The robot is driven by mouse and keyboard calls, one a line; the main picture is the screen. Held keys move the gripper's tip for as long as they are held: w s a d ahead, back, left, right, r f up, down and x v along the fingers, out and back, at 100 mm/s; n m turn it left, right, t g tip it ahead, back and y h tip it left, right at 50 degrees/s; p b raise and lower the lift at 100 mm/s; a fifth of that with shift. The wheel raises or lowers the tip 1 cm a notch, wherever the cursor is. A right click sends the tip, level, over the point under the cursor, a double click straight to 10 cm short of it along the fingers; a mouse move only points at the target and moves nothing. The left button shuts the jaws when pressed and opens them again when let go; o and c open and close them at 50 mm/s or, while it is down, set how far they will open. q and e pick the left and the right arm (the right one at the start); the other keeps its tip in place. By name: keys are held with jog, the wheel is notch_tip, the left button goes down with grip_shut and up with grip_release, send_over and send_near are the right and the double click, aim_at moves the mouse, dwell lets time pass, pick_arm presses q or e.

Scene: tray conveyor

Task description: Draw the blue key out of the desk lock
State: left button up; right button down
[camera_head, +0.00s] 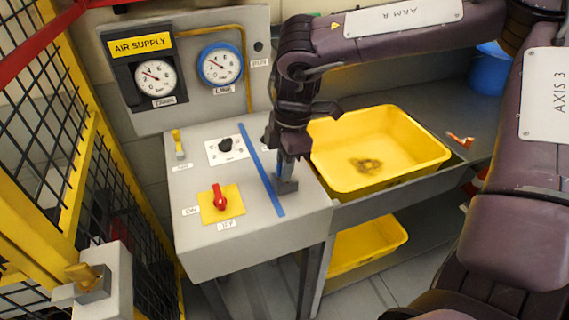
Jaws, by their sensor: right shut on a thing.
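The desk lock (287,186) is a small grey block on the right part of the grey desk top, just right of a blue tape line. The blue key (284,169) stands upright between the lock and my right gripper (287,154). My right gripper points down and is shut on the blue key, right above the lock. The key's lower end meets the lock in the picture; I cannot tell how deep it sits. The fingers hide the key's upper part. My left gripper is not in view.
A red switch on a yellow plate (231,212), a black knob (226,145) and a yellow key (178,142) stand on the desk to the left. A yellow tray (432,152) lies right of the gripper. A yellow mesh fence (88,150) borders the left.

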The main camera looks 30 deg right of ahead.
jog(key=shift+r, duration=0.2)
jog(key=shift+r+p, duration=0.95)
jog(key=shift+r, duration=0.7)
jog(key=shift+r, duration=0.1)
jog(key=shift+r+p, duration=1.2)
jog(key=shift+r, duration=0.75)
jog(key=shift+f, duration=0.2)
